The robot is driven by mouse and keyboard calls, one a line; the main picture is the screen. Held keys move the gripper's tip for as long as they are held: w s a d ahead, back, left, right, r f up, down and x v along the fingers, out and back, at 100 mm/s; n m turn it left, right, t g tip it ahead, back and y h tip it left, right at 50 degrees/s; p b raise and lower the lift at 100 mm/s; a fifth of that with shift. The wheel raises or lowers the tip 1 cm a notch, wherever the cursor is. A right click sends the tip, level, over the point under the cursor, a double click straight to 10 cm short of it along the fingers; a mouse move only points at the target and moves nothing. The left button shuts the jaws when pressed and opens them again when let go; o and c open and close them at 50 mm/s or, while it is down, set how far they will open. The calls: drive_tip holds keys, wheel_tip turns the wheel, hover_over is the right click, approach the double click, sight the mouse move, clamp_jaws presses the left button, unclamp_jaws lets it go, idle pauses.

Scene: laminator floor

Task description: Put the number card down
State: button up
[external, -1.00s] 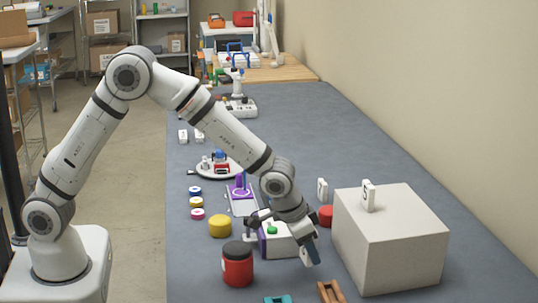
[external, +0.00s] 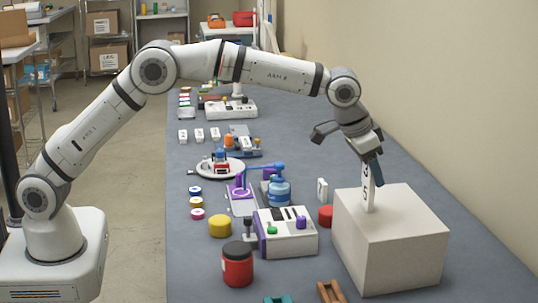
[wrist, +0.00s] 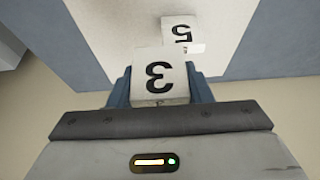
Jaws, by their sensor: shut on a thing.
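My gripper (external: 371,164) is shut on a white number card marked 3 (wrist: 160,78), which sits between the blue fingers in the wrist view. In the external view the held card (external: 367,174) is above the top of a large pale box (external: 390,245). A second white card, marked 5 (wrist: 181,30), is at the box top beyond the held one in the wrist view. In the external view this card (external: 369,203) stands just below the held card, and the two overlap in the picture. I cannot tell the exact gap between them.
Another white card (external: 322,189) stands on the grey table, near a red cylinder (external: 326,216) left of the box. A white and purple machine (external: 287,240), a red jar (external: 238,265) and a yellow tub (external: 220,226) are further left. The wall is to the right.

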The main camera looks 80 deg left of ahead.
wheel_tip(320, 180, up, 3)
drive_tip(key=p, duration=0.3)
hover_over(399, 211)
drive_tip(key=s, duration=0.2)
wheel_tip(399, 211, down, 10)
drive_tip(key=shift+w+d+f, duration=0.1)
drive_tip(key=shift+f, duration=0.2)
drive_tip(key=o, duration=1)
drive_tip(key=shift+r+p, duration=0.3)
drive_tip(key=b+v, duration=0.2)
drive_tip(key=v, duration=1)
drive_tip(key=shift+b, duration=0.3)
